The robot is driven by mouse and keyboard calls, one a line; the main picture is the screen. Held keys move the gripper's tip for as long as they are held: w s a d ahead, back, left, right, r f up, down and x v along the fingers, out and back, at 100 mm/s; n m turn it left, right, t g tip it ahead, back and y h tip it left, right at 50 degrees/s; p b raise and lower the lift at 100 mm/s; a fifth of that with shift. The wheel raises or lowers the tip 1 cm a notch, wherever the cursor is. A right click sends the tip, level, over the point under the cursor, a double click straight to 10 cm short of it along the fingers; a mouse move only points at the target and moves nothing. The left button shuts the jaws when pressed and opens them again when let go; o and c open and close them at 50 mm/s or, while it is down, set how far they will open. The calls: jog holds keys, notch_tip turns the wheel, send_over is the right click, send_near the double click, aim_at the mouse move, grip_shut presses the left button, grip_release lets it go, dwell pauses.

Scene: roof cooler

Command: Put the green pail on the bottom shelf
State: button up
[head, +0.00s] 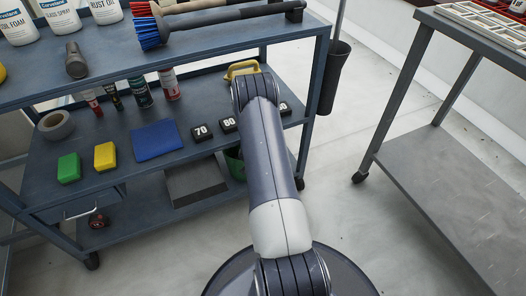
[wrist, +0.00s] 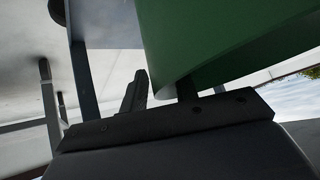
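The green pail (head: 236,165) shows in the head view as a small sliver beside my arm, below the cart's middle shelf; my arm hides the rest. I cannot tell from that view whether it rests on the bottom shelf (head: 130,222). In the wrist view the pail (wrist: 225,40) is large and close, filling the upper right. My gripper (wrist: 160,92) is at the pail's lower edge. One finger stands just left of the pail's edge; the other is partly hidden behind the pail. The fingers are apart, but whether they grip its wall is unclear. The head view hides my gripper.
A dark grey box (head: 195,183) stands on the bottom shelf left of the pail. The middle shelf above holds a blue cloth (head: 157,140), sponges, cans and number blocks. A black holder (head: 334,78) hangs at the cart's right side. A grey table (head: 455,180) stands right, with clear floor between.

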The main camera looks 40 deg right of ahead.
jog(key=p+v, duration=0.2)
jog(key=v, duration=0.5)
jog(key=shift+a+r, duration=0.1)
dwell(1.3)
